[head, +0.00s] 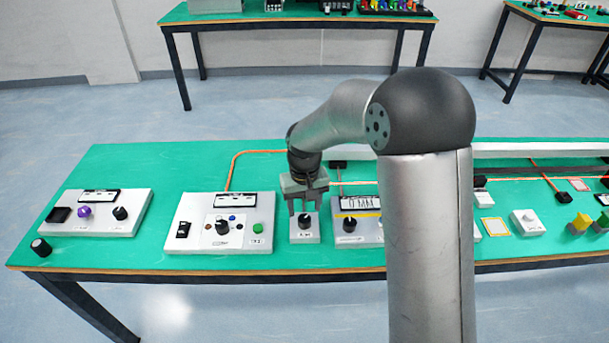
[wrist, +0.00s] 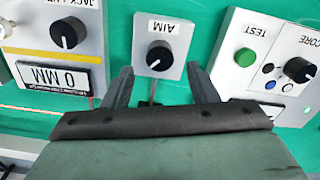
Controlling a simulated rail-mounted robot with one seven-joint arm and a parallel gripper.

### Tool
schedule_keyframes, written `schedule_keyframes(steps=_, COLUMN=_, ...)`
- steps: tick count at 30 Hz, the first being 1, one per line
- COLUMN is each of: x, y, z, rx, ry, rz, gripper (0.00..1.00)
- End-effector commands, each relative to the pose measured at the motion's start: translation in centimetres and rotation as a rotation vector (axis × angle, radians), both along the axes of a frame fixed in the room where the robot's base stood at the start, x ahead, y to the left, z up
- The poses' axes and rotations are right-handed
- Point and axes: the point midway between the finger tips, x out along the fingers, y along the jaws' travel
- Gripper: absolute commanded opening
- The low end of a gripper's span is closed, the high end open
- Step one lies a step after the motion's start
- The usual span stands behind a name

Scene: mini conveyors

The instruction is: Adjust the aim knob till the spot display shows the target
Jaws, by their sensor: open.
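The aim knob (head: 304,220) is a round black knob with a white pointer line, on a small grey box labelled AIM. In the wrist view the aim knob (wrist: 159,58) shows between and just beyond the fingertips, not visibly touched. My gripper (head: 306,207) is open above the aim box, with its fingers on either side of the knob; the gripper also shows in the wrist view (wrist: 159,72). No display is legibly marked as the spot display. A display reading 0 MM (wrist: 62,78) belongs to the neighbouring jack panel.
The jack panel (head: 371,236) with its own black knob (head: 349,224) stands close right of the aim box. A panel with a green button (head: 258,228) and a black knob (head: 222,228) stands close left. A third panel (head: 75,224) sits farther left; green table shows between panels.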

Motion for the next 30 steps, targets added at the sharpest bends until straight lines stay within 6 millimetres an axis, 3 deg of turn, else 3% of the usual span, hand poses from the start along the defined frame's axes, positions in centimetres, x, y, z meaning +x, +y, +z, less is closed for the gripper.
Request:
schedule_keyframes(steps=9, x=0.0, y=0.0, z=8.1, rx=0.001, ry=-0.005, rz=-0.001, gripper=0.53)
schedule_keyframes(steps=15, x=0.0, y=0.0, z=11.6, rx=0.001, ry=-0.003, rz=0.0, gripper=0.53)
schedule_keyframes(steps=21, x=0.0, y=0.0, z=13.1, rx=0.0, ry=-0.001, rz=0.001, gripper=0.53)
schedule_keyframes(steps=30, x=0.0, y=0.0, z=13.2, rx=0.0, ry=0.0, rz=0.0, gripper=0.53)
